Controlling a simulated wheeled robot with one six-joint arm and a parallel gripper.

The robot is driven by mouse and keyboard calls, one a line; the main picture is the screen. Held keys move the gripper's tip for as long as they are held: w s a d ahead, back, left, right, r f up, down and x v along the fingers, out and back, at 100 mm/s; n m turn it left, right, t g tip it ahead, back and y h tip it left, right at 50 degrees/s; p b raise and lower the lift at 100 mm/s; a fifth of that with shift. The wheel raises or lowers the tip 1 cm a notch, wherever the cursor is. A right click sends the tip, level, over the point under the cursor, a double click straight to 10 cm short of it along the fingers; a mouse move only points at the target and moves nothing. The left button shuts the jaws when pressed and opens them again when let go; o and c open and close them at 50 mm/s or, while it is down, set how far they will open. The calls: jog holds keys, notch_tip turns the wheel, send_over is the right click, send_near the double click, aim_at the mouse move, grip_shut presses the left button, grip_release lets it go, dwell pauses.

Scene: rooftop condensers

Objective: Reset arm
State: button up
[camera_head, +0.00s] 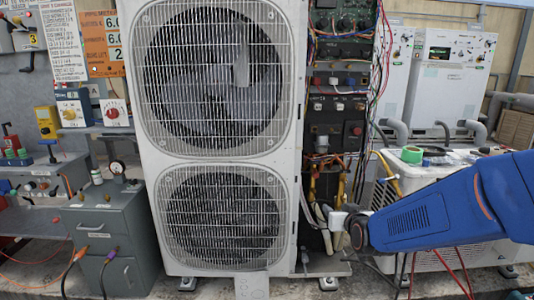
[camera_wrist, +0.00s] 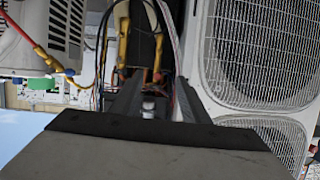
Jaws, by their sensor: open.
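My blue arm comes in from the right in the head view, and its end is at the open electrical bay of the tall white condenser (camera_head: 150,160). My gripper (camera_wrist: 155,90) shows in the wrist view with two dark fingers apart, and I see nothing clearly held. A small pale part (camera_wrist: 149,108) shows between the fingers; I cannot tell if they touch it. Yellow-handled tools or hoses (camera_wrist: 125,50) hang in the bay just beyond the fingertips.
A low white unit (camera_head: 450,258) with a green tape roll (camera_head: 411,154) on top stands under my arm. A grey cabinet (camera_head: 112,235) stands left of the condenser. Loose wires (camera_head: 384,60) hang along the bay. Red and black cables run below my arm.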

jog(key=s+d+g, duration=0.2)
jog(key=s+g, duration=0.2)
jog(key=s, duration=1.3)
jog(key=s+d+g, duration=0.3)
jog(key=s+g, duration=0.2)
jog(key=s, duration=1.3)
jog(key=shift+d+h, duration=0.25)
jog(key=shift+h, duration=0.15)
